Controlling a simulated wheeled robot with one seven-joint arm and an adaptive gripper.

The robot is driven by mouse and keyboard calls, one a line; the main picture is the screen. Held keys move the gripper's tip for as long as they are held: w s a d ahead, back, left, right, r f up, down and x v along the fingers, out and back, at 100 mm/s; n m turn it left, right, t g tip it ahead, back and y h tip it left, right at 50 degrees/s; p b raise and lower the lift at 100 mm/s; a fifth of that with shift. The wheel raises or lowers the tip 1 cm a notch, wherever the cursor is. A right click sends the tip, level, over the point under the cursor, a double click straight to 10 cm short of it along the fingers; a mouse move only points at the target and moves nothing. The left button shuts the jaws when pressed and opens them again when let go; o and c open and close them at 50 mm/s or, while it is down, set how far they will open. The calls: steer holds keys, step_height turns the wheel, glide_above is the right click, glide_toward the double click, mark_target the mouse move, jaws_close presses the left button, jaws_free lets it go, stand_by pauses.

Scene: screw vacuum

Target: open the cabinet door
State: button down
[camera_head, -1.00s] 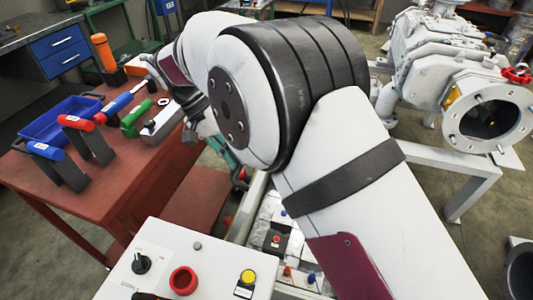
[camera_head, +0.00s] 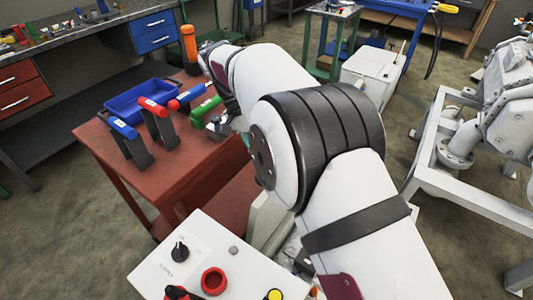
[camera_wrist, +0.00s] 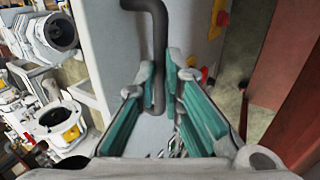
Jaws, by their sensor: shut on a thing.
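In the wrist view, a dark grey bar handle (camera_wrist: 158,28) stands out from a pale grey cabinet door (camera_wrist: 105,38). My gripper (camera_wrist: 163,72) has teal-padded fingers, one on each side of the handle's lower part, and is shut on it. The handle's upper end bends toward the door. In the head view my own arm hides the gripper, the handle and most of the cabinet. I cannot tell how far the door stands from its frame.
A red table (camera_head: 105,140) with a blue bin (camera_head: 140,97) and hand tools stands at left. A white control panel (camera_head: 215,250) is in front. White machinery on a frame (camera_head: 470,190) stands at right. Grey floor (camera_head: 70,215) is clear at lower left.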

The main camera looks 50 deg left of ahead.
steer(key=c, duration=1.7)
jaws_free()
step_height(320, 180, down, 2)
steer(key=shift+f, duration=0.2)
steer(key=shift+o, duration=0.2)
steer(key=shift+r, duration=0.1)
steer(key=shift+r, duration=0.2)
step_height(320, 180, up, 10)
steer(key=shift+f, duration=0.1)
